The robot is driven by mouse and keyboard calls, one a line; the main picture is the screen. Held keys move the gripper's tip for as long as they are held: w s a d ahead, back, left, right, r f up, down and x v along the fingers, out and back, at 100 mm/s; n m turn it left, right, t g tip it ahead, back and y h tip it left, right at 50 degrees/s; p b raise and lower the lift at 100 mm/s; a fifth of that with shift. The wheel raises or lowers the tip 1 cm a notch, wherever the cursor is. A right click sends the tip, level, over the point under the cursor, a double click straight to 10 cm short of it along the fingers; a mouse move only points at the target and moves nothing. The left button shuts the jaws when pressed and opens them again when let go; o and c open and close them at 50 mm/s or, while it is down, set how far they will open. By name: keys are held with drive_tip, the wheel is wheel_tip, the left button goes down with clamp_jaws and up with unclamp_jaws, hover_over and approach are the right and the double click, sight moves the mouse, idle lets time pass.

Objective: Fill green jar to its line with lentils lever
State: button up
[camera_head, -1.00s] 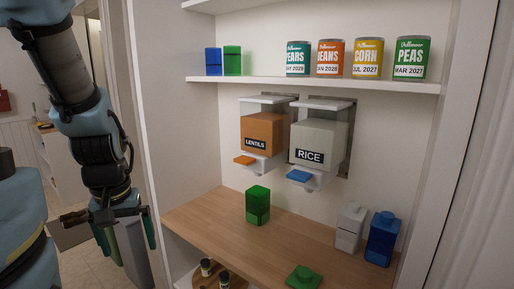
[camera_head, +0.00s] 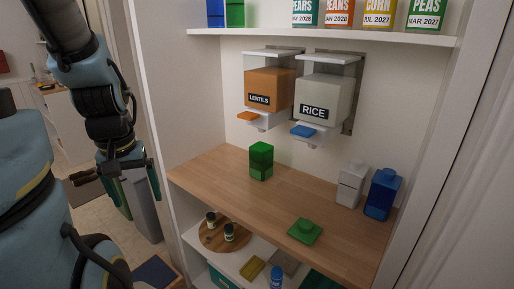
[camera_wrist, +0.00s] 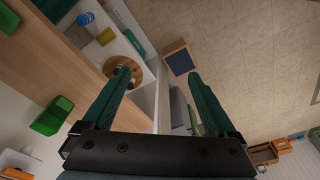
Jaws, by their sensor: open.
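In the wrist view the jar (camera_wrist: 52,116) is at the left. Its fill line and contents cannot be made out. A green lid (camera_head: 304,231) lies apart on the counter near the front edge. The lentils dispenser (camera_head: 269,88) is orange, mounted on the back wall, with an orange lever (camera_head: 248,116) at its lower front. My gripper (camera_head: 133,186) hangs at the left, outside the cupboard. In the wrist view its fingers (camera_wrist: 160,82) are spread and empty.
A rice dispenser (camera_head: 322,92) with a blue lever (camera_head: 302,131) hangs right of the lentils one. A white canister (camera_head: 351,185) and a blue canister (camera_head: 382,194) stand at the counter's right. Cans line the upper shelf (camera_head: 330,36). A round board (camera_head: 222,240) sits on the lower shelf.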

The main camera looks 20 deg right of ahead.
clamp_jaws()
idle(0.5)
idle(0.9)
